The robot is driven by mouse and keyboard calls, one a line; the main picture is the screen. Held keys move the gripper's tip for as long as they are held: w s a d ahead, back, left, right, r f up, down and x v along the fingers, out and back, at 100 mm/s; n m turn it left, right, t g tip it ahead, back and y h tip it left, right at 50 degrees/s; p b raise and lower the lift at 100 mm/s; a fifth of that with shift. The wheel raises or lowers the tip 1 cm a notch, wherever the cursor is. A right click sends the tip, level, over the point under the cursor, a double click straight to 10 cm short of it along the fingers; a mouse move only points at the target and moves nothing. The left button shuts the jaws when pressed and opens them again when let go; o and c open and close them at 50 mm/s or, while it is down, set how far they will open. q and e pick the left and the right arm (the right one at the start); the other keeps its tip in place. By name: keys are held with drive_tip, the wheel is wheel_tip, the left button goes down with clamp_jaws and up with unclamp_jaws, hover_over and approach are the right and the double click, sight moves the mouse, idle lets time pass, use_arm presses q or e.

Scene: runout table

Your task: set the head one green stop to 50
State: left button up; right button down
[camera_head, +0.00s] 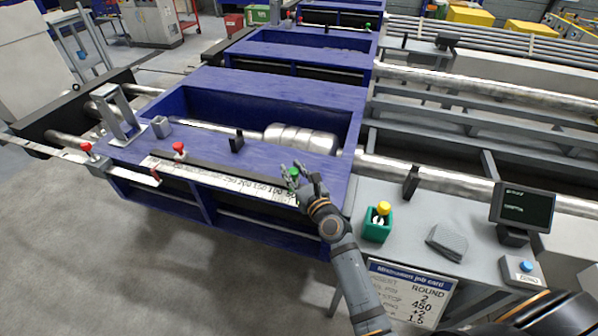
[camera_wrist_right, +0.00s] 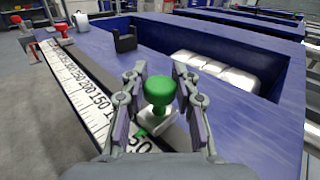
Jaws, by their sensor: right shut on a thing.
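The green stop (camera_head: 293,173) is a green knob on a pale metal block, at the right end of the white scale (camera_head: 220,180) on the blue head. In the right wrist view the green stop (camera_wrist_right: 160,92) stands upright between the two fingers of my right gripper (camera_wrist_right: 160,105), which is shut on it. In the head view my right gripper (camera_head: 300,180) partly covers the stop. In the wrist view the scale (camera_wrist_right: 75,85) reads 250, 200 and 150 toward the stop, with 50 at the near end. A green mark shows just above the 50; the exact reading is unclear.
Red stops (camera_head: 179,148) stand further left along the blue table (camera_head: 240,140). A black bracket (camera_head: 237,141) stands behind the rail. A grey bench at right holds a green box with a yellow knob (camera_head: 382,210), a grey block (camera_head: 446,241) and a screen (camera_head: 522,206).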

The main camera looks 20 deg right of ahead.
drive_tip(key=shift+s+d, duration=0.15)
drive_tip(key=shift+d, duration=0.1)
drive_tip(key=c, duration=1.5)
unclamp_jaws()
use_arm(q)
drive_tip(key=shift+s+d, duration=0.25)
drive_tip(key=shift+d, duration=0.1)
use_arm(e)
drive_tip(key=o, duration=0.5)
use_arm(q)
drive_tip(key=shift+r, duration=0.1)
use_arm(e)
drive_tip(key=shift+s, duration=0.15)
use_arm(q)
drive_tip(key=shift+a, duration=0.15)
use_arm(e)
drive_tip(key=s+d, duration=0.2)
drive_tip(key=s, duration=0.9)
drive_tip(key=shift+s+d, duration=0.15)
drive_tip(key=shift+s, duration=0.15)
